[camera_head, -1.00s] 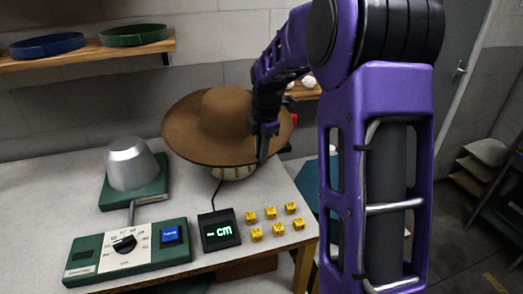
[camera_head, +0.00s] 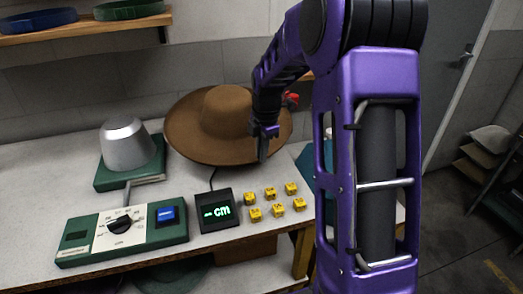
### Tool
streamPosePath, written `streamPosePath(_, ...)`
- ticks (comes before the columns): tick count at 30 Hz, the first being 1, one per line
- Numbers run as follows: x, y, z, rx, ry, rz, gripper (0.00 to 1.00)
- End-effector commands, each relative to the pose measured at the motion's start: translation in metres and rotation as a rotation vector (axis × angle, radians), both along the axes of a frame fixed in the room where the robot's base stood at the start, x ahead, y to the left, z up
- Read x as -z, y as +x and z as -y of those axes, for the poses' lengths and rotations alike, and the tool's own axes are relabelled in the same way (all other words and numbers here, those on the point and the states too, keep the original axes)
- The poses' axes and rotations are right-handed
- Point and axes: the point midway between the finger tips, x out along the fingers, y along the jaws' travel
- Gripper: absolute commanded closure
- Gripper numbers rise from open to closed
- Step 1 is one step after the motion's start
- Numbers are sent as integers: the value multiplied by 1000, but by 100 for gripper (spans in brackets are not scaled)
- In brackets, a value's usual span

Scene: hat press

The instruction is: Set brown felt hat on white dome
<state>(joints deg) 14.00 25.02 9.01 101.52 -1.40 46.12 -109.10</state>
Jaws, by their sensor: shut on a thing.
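The brown felt hat (camera_head: 226,108) has a round crown and a wide brim and is roughly level, crown up, over the back right of the bench. My gripper (camera_head: 264,148) points down at the right side of the brim and is shut on it. The brim hides whatever is directly beneath the hat. No white dome shows now, and I cannot tell whether the hat touches anything below.
A silver metal dome (camera_head: 127,147) stands on a green base at the left. A green control box (camera_head: 122,232), a small display (camera_head: 216,211) and several yellow blocks (camera_head: 270,193) lie in front. A shelf (camera_head: 85,31) holds hat bands.

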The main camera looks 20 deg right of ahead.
Motion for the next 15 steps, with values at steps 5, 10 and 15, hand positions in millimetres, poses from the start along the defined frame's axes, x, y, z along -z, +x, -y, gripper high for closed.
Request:
streamPosePath(5,17,0,0,0,0,0,100)
streamPosePath(10,30,0,1,0,-1,1,100)
streamPosePath(15,41,0,0,0,-1,1,100)
